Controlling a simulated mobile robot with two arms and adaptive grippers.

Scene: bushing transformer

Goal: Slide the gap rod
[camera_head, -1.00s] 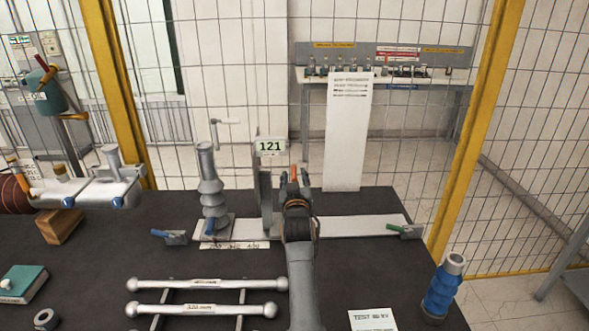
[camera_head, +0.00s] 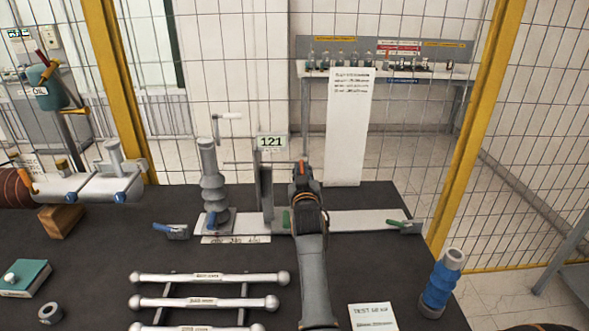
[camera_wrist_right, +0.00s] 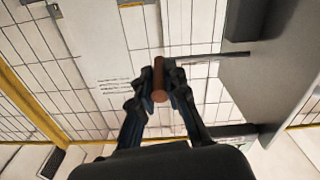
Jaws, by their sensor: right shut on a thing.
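My right gripper (camera_head: 304,178) is shut on this handle, to the right of the plate. In the right wrist view, the handle (camera_wrist_right: 158,82) sits between both fingers (camera_wrist_right: 160,90), and the thin rod (camera_wrist_right: 200,57) runs right to a grey plate. A ribbed grey insulator (camera_head: 211,183) stands left of the plate. My left gripper is not in view.
A white rail (camera_head: 360,221) lies under the setup, with a green lever (camera_head: 407,225) at its right end. Ball-ended bars (camera_head: 210,279) lie in front on the dark table. A wire fence (camera_head: 400,150) is behind.

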